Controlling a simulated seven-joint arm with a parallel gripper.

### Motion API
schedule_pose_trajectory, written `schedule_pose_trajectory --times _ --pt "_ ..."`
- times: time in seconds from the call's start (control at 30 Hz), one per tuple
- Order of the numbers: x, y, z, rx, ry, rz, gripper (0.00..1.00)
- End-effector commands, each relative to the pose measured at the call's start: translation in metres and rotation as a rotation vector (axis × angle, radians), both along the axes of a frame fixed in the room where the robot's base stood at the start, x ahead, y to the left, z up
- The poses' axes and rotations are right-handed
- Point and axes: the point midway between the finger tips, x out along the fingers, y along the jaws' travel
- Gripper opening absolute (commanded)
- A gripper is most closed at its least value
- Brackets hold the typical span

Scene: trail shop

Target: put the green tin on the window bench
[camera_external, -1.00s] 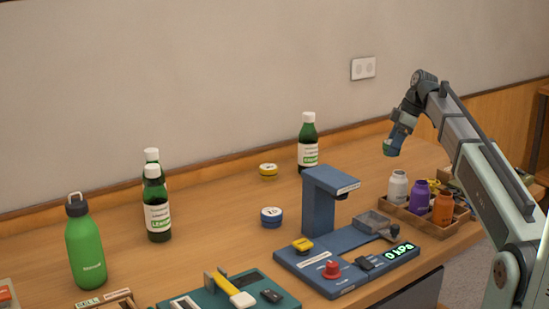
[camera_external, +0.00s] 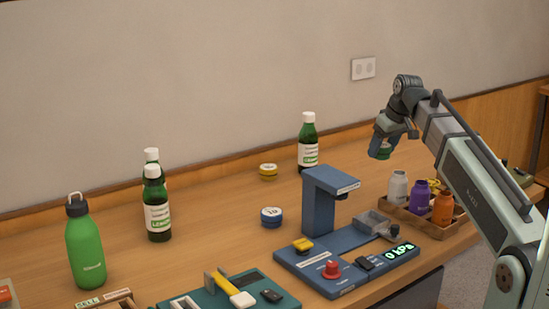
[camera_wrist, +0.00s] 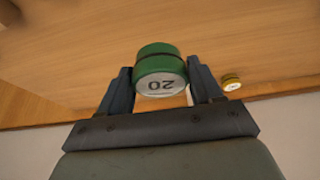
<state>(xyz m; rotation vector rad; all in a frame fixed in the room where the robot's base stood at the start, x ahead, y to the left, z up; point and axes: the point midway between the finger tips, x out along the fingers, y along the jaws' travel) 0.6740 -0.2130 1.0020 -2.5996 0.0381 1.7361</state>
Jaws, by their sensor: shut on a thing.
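The green tin is held between the two fingers of my gripper. In the wrist view the tin (camera_wrist: 161,68) shows its green side and a pale end marked 20. My gripper (camera_wrist: 162,82) is shut on it. In the external view my gripper (camera_external: 381,147) is above the right part of the bench, clear of the surface, and the green tin (camera_external: 384,153) shows partly behind a finger. Which surface is the window bench I cannot tell; no window is in view.
On the wooden bench (camera_external: 225,215) stand green-labelled bottles (camera_external: 307,145), a green flask (camera_external: 85,245), a yellow tin (camera_external: 268,170), a blue tin (camera_external: 271,215) and a blue press-like device (camera_external: 318,205). A wooden tray (camera_external: 425,222) holds several small bottles below my arm.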

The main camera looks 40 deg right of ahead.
Motion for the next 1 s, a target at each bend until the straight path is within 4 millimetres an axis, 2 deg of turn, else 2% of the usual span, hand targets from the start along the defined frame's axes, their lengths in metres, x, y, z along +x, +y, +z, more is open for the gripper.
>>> schedule_pose_trajectory --times 0.03,0.3,0.5,0.6,0.8,1.0 --pt "-0.001 0.018 0.003 -0.001 -0.001 0.025 0.3" --pt "0.0 0.101 0.019 0.0 -0.001 0.151 0.3" --pt "0.003 0.157 0.031 0.0 -0.001 0.239 0.3" --pt "0.005 0.179 0.034 0.0 0.0 0.274 0.3" --pt "0.005 0.206 0.036 0.0 0.001 0.317 0.3" --pt "0.005 0.214 0.036 0.001 0.0 0.296 0.3"
